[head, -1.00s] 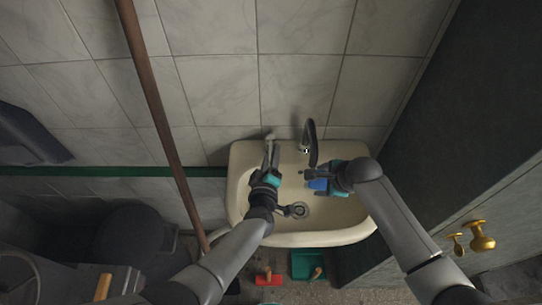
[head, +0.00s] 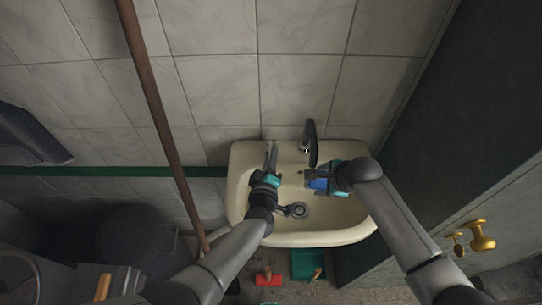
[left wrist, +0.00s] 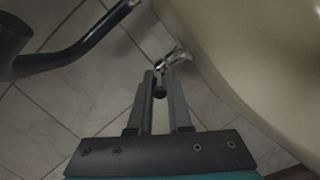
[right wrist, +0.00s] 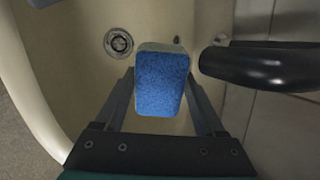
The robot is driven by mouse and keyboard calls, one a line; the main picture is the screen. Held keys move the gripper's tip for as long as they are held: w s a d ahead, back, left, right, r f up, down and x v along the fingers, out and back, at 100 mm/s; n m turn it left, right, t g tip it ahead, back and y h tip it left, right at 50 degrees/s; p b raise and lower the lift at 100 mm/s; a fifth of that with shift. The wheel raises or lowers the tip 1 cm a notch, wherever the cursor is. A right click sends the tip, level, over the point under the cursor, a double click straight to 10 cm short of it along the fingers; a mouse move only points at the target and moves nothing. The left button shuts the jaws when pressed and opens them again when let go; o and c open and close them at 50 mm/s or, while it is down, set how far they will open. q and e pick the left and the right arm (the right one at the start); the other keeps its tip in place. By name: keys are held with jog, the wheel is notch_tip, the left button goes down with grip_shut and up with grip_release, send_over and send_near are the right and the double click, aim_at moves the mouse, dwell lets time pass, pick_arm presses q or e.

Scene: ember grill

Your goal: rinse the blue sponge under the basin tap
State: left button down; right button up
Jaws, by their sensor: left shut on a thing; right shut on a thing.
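The blue sponge (head: 318,184) is held in my right gripper (head: 322,181) over the right half of the basin (head: 330,238). In the right wrist view the blue sponge (right wrist: 162,85) sits between the fingers, its pale backing at the far edge. The dark curved tap spout (head: 311,140) is just behind the sponge; in the right wrist view the spout (right wrist: 260,68) is right of it, apart. My left gripper (head: 272,148) is shut at the basin's back left. In the left wrist view its fingertips (left wrist: 160,78) close on a small dark-and-chrome tap handle (left wrist: 174,57). I cannot make out a water stream.
The drain (head: 300,210) lies below, between the arms. A wooden pole (head: 160,110) leans on the left. A dark cabinet with brass knobs (head: 481,236) stands close on the right. A red-and-wood brush (head: 268,278) and green dustpan (head: 305,265) lie on the floor.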

dwell(0.8)
pick_arm(q)
jog(key=shift+w+a+m+g+h, duration=0.1)
jog(key=shift+a+m+g+h, duration=0.3)
jog(key=shift+m+h, duration=0.55)
jog(key=shift+w+a+m+g+h, duration=0.1)
jog(key=shift+a+m+g+h, duration=0.1)
jog(key=shift+a+m+h, duration=0.7)
jog(key=shift+d+n+h, duration=0.25)
jog(key=shift+d, duration=0.1)
jog(key=c, duration=0.8)
grip_release()
jog(key=shift+c, duration=0.2)
jog(key=shift+s, duration=0.1)
jog(key=shift+s, duration=0.1)
